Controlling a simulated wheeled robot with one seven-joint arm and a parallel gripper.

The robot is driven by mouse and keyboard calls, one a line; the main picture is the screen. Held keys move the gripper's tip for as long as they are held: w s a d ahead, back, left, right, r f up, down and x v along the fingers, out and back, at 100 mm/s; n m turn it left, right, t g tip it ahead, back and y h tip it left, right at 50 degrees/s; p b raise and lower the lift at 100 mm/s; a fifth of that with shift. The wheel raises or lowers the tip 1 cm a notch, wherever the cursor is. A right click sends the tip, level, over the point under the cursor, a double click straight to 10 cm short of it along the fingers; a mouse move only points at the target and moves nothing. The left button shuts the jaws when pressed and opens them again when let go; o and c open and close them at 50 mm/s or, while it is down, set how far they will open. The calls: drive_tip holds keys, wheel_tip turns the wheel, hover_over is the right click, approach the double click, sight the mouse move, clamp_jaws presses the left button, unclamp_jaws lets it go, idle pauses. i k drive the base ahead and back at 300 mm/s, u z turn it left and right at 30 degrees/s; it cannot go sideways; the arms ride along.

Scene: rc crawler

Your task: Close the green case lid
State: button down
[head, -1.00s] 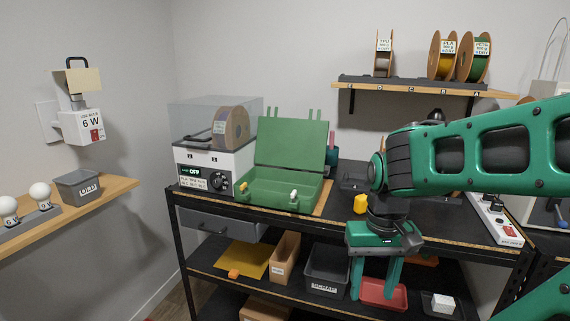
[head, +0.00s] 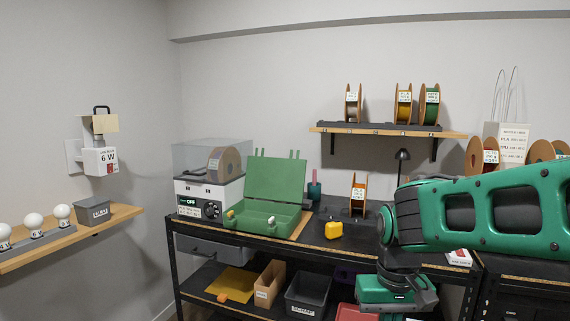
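The green case (head: 262,222) stands on the black workbench, on a wooden-coloured board, left of centre in the head view. Its green lid (head: 276,178) stands up and open at the back, tilted slightly rearward. My gripper (head: 385,315) is at the lower right, in front of the bench and well apart from the case. Only its green body shows; its fingers fall below the picture's edge.
A dryer box (head: 208,197) with a spool stands just left of the case. A yellow block (head: 333,230) lies on the bench to its right. A spool (head: 358,195) stands further back. A wall shelf (head: 385,130) holds several spools. Bins (head: 307,293) stand on the lower shelf.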

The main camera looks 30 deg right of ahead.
sight(280, 179)
drive_tip(key=z, duration=0.15)
drive_tip(key=i, duration=1.25)
drive_tip(key=u, duration=0.1)
